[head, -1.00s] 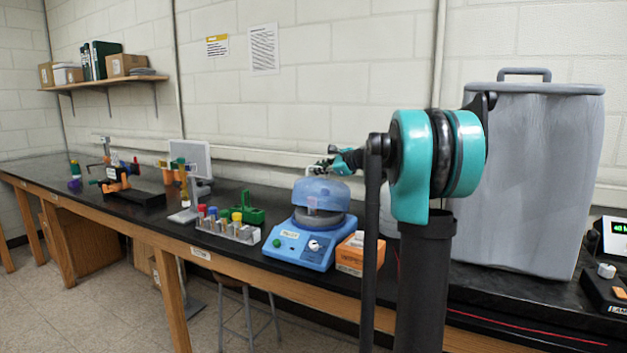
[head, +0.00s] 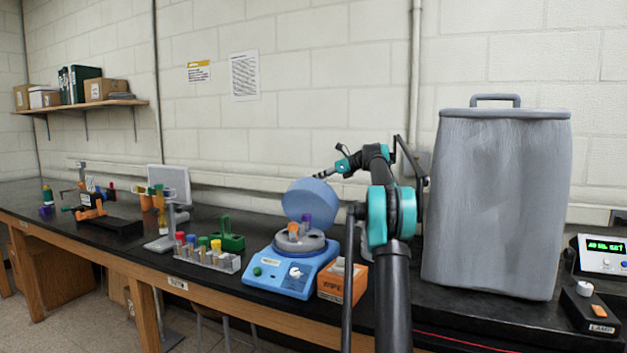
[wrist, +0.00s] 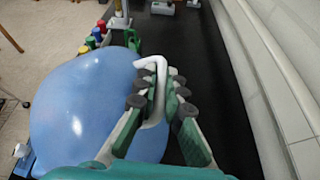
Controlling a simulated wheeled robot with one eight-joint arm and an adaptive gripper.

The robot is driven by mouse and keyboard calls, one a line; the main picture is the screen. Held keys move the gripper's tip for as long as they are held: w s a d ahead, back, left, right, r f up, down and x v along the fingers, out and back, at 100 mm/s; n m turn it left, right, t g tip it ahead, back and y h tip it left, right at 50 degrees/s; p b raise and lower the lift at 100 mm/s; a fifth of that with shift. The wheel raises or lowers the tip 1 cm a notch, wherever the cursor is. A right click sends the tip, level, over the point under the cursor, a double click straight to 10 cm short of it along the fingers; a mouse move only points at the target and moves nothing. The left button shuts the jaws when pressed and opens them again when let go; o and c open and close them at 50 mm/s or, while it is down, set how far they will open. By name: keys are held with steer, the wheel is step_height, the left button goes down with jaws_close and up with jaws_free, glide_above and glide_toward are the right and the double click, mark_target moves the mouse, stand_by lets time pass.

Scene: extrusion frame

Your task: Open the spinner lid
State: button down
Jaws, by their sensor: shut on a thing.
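The blue spinner (head: 293,268) stands on the black bench with a round blue lid (head: 309,199). The lid is tilted up, raised at the back, and the grey rotor (head: 300,243) with an orange-capped and a purple-capped tube shows under it. My gripper (head: 328,174) is at the lid's upper edge, small in the head view. In the wrist view my gripper (wrist: 160,100) has its fingers shut around the white bent handle (wrist: 152,66) of the lid (wrist: 95,100), which fills the left side. The lid hides most of the spinner there.
An orange box (head: 342,281) stands right of the spinner. A tube rack (head: 210,255) and a green rack (head: 227,240) stand to its left. A big grey bin (head: 497,200) is on the right. The wall is close behind the bench.

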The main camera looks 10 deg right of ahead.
steer(key=shift+w+d+f, duration=0.2)
steer(key=shift+w+d, duration=0.2)
steer(key=shift+w, duration=0.25)
steer(key=shift+w+d+f, duration=0.15)
steer(key=shift+w+d, duration=0.25)
steer(key=shift+w, duration=0.2)
steer(key=c, duration=1.9)
jaws_free()
steer(key=shift+d, duration=0.1)
steer(key=v, duration=1.2)
steer(key=shift+f, duration=0.1)
